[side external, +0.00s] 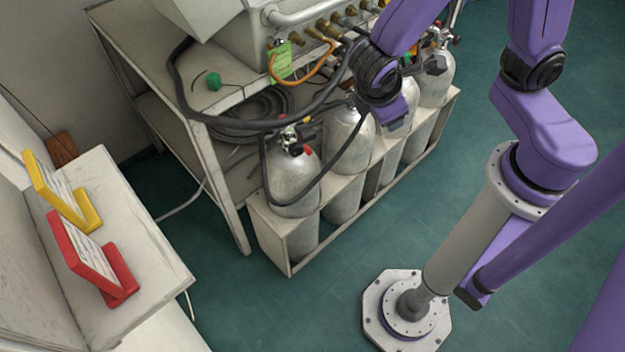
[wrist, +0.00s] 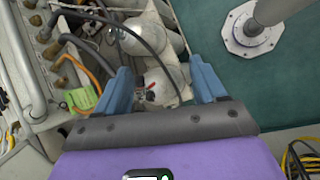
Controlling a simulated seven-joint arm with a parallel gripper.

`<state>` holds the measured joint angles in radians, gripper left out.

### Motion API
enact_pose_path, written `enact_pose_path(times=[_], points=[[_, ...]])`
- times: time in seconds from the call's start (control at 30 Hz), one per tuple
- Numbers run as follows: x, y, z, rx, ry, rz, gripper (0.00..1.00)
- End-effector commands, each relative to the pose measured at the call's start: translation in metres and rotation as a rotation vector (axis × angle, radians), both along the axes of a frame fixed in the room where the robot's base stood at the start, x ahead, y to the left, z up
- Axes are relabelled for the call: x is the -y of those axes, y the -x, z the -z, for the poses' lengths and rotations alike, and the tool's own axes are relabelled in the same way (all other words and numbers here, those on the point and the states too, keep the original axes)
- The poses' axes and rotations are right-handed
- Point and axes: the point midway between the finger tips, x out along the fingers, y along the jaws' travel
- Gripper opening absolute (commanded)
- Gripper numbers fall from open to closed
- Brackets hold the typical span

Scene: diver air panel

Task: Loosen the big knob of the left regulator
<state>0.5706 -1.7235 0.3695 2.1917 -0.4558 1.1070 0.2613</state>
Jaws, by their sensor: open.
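The left regulator (side external: 292,140) sits on top of the nearest silver cylinder (side external: 292,185) in the side external view, with dark and red parts. Its big knob is too small to make out clearly. In the wrist view the regulator (wrist: 150,94) shows low between my fingers, partly cut off by the gripper body. My gripper (wrist: 160,66) is open, with two blue fingers spread on either side of the cylinder top and nothing between them held. I cannot tell the height gap. In the side external view the fingers are not clearly seen.
More cylinders (side external: 345,135) stand in the rack (side external: 273,243). Black hoses (side external: 235,123) loop around the regulator. The air panel, with brass fittings and a green tag (side external: 281,62), is on the bench behind. Open floor (side external: 230,310) lies in front.

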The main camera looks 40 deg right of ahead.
Motion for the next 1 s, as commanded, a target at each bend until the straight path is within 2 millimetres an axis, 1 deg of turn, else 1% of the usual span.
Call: enact_pose_path(times=[0.03,0.2,0.37,0.5,0.73,1.0], points=[[-0.005,-0.008,0.009,0.014,0.056,-0.019,0.70],[-0.020,-0.038,0.036,0.087,0.216,-0.082,0.70],[-0.035,-0.062,0.064,0.162,0.353,-0.158,0.70],[-0.047,-0.081,0.092,0.232,0.460,-0.235,0.70],[-0.064,-0.103,0.143,0.351,0.605,-0.386,0.70],[-0.075,-0.116,0.209,0.487,0.721,-0.597,0.70]])
